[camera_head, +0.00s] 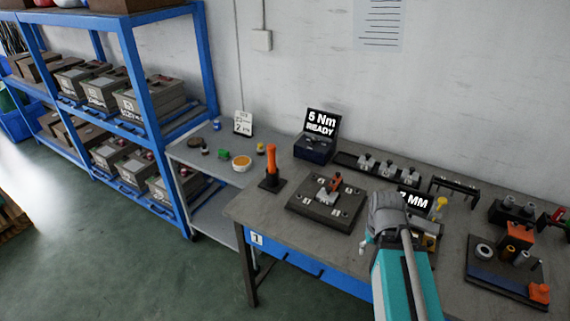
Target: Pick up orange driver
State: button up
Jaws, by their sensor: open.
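The orange driver (271,158) stands upright in a small black holder (272,183) near the left end of the workbench. My gripper (367,240) is at the end of my teal and grey arm, over the front of the bench, well to the right of the driver. It is apart from the driver and open. Its fingers are small and mostly hidden behind the arm, so I cannot see clearly what lies between them.
A dark fixture plate (326,210) with an orange-handled clamp sits between the driver and my arm. A "5 Nm READY" box (315,147) stands behind. A lower grey side table (215,180) and blue shelves (140,75) are left. A tray (490,278) with parts is right.

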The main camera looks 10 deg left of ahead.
aim_at(271, 148)
jog(key=z, duration=0.15)
jog(key=k, duration=1.2)
jog(key=u, duration=0.7)
jog(key=i, duration=1)
jog(key=z, duration=0.1)
